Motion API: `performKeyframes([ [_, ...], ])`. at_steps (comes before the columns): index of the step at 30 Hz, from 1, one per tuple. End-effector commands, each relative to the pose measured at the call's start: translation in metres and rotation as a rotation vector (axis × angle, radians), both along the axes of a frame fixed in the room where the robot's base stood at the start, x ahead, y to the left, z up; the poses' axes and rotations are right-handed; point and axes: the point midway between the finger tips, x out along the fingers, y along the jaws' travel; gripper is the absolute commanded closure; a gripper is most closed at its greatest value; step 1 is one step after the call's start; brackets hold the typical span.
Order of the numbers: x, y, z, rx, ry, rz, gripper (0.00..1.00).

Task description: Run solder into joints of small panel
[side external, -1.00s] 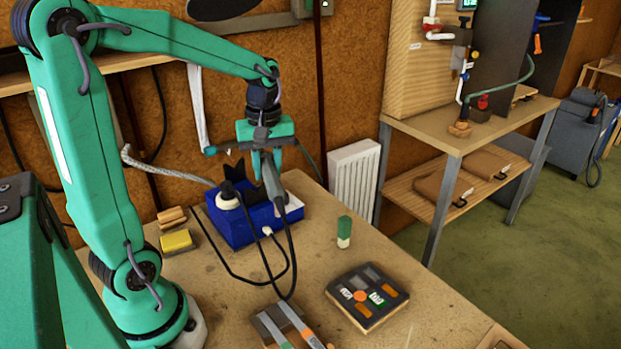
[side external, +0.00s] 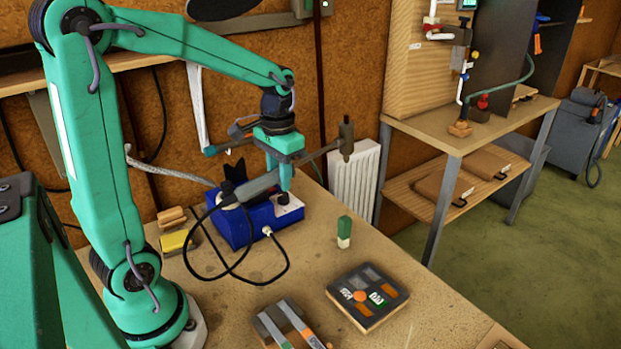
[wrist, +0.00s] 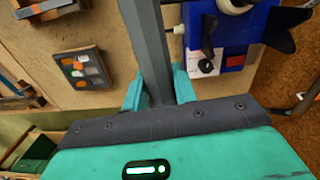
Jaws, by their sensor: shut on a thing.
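The soldering iron, a long grey handle (side external: 262,184) with a black cord and a dark block-shaped bit (side external: 346,138), lies crosswise in my gripper (side external: 280,172). My gripper is shut on it and holds it above the blue soldering station (side external: 240,228). In the wrist view the grey handle (wrist: 146,40) runs between the two teal fingers (wrist: 158,92). The small panel (side external: 367,297), dark-framed with orange, grey, white and green pieces, lies flat on the bench to the front right, apart from the iron. It also shows in the wrist view (wrist: 80,68). Its joints are too small to judge.
A green-and-white bottle (side external: 344,232) stands between station and panel. A rack with strips (side external: 288,326) lies at the front. A yellow sponge (side external: 177,242) sits left of the station. The cord loops over the bench. A white radiator (side external: 352,178) stands behind.

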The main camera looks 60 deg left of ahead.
Motion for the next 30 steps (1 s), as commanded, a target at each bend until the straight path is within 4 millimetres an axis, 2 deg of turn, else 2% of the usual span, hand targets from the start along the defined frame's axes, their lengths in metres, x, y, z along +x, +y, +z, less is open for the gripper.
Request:
performKeyframes([
  [30, 0.012, -0.026, -0.013, -0.002, -0.034, -1.151, 1.0],
])
